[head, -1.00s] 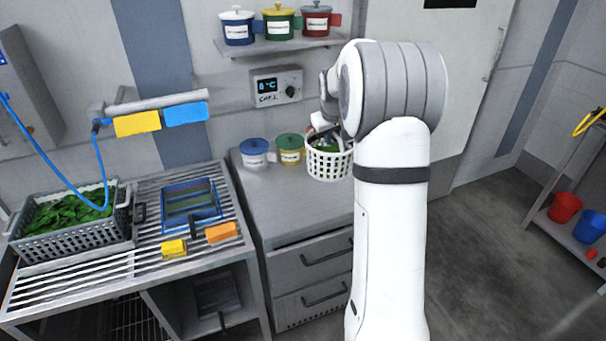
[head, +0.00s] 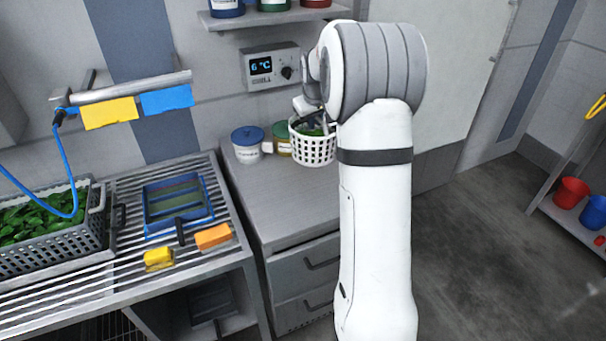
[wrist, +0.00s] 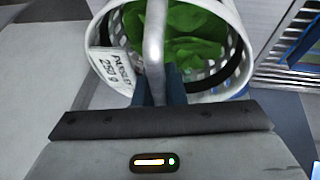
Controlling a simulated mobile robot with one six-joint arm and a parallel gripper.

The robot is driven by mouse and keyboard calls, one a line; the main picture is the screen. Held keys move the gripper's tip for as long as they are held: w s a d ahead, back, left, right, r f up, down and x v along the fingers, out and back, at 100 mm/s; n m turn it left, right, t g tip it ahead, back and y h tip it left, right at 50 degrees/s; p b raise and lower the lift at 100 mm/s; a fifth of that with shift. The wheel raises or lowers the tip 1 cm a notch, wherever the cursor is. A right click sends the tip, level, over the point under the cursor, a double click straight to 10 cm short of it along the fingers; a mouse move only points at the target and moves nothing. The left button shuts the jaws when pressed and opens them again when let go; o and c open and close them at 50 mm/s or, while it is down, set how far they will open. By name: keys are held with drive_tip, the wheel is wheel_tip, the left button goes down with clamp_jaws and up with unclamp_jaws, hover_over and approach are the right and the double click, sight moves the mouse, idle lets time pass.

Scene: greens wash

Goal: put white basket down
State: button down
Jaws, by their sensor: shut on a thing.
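The white basket (head: 312,148) is a round, slotted basket with green leaves (wrist: 185,45) inside. In the head view it is at the right part of the grey counter (head: 290,195), in front of the lidded pots. I cannot tell whether its base touches the counter. In the wrist view the basket (wrist: 238,80) hangs from a grey handle that runs between the fingers. My gripper (wrist: 160,85) is shut on this handle. A white tag (wrist: 112,70) marked 250 g is on the basket's side. In the head view my arm hides part of the gripper.
Pots with blue (head: 247,142) and green (head: 279,145) lids stand left of the basket. A control box (head: 270,67) is on the wall above. The slatted bench (head: 130,245) at left holds a grey crate (head: 60,252) of leaves and a blue tray (head: 178,204). The counter's front is clear.

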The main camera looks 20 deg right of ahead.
sight(314, 134)
wheel_tip(314, 134, down, 3)
drive_tip(key=shift+w+d+f+b, duration=0.1)
drive_tip(key=shift+b, duration=1)
wheel_tip(314, 134, down, 10)
drive_tip(key=p, duration=0.1)
drive_tip(key=shift+d, duration=0.1)
drive_tip(key=shift+f, duration=0.15)
drive_tip(key=c, duration=1.5)
unclamp_jaws()
